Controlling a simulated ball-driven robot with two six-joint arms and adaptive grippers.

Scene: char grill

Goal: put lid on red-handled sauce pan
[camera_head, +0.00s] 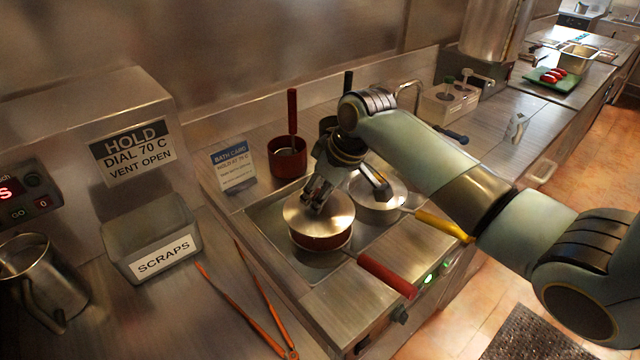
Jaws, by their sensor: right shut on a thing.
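The red-handled sauce pan (322,243) sits in the recessed metal well, its red handle (387,274) pointing to the front right. A round metal lid (333,221) is over the pan's mouth and covers nearly all of it. I cannot tell whether its edge rests fully on the rim. My right gripper (318,199) reaches down from above and is shut on the lid at its middle; the fingers hide the grip point. My left gripper is not in view.
A yellow-handled pan (378,208) stands close on the right, under my right arm. A dark red ladle pot (287,158) and a bath card (233,166) stand behind. Orange tongs (258,312), a scraps bin (152,240) and a metal jug (40,285) are left.

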